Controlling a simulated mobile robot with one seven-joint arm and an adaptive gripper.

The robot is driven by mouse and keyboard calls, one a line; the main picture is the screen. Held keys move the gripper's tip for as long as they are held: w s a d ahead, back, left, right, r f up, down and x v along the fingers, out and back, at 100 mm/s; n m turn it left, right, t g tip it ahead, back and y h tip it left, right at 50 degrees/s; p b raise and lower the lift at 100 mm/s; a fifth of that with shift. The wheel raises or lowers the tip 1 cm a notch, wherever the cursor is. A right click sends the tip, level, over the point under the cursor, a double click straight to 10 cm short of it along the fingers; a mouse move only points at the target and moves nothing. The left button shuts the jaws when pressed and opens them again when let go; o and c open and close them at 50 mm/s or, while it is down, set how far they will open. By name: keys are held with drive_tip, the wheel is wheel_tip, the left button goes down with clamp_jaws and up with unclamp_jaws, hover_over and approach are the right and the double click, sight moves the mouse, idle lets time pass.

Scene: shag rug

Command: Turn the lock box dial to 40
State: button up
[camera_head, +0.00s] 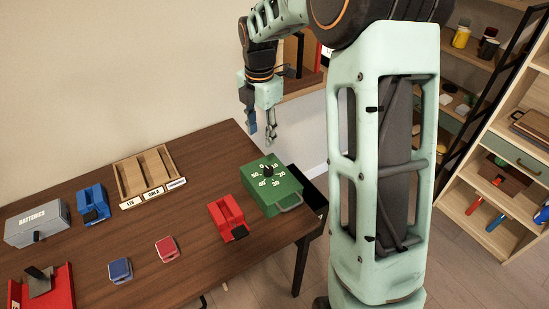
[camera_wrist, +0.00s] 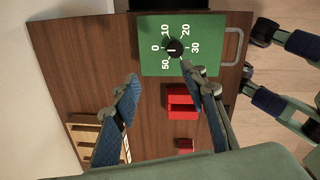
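The green lock box (camera_head: 284,197) stands near the right end of the wooden table, its numbered face up; it also shows at the top of the wrist view (camera_wrist: 210,62). Its black dial (camera_head: 267,169) is in the middle of the numbers; the wrist view also shows the dial (camera_wrist: 174,47). There 0, 10, 20, 30 and 50 are readable, while 40 is hidden by a finger. Which number the dial points at is too small to tell. My gripper (camera_head: 261,133) is open and empty above the box, apart from the dial; its parted fingers show in the wrist view (camera_wrist: 160,78).
A red block-shaped item (camera_head: 228,218) stands left of the box. A wooden tray (camera_head: 148,173), a blue item (camera_head: 93,204), a grey batteries box (camera_head: 38,223) and small blue and red pieces lie farther left. The wall is behind; shelves (camera_head: 500,185) stand at right.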

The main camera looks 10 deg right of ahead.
sight(268, 169)
drive_tip(key=shift+g, duration=0.5)
drive_tip(key=f, duration=0.4)
drive_tip(key=s+d+f, duration=0.1)
drive_tip(key=f, duration=0.7)
drive_tip(key=shift+s+d+f+b, duration=0.15)
drive_tip(key=shift+s+f+b, duration=0.1)
drive_tip(key=shift+b, duration=0.15)
drive_tip(key=shift+r, duration=0.1)
clamp_jaws()
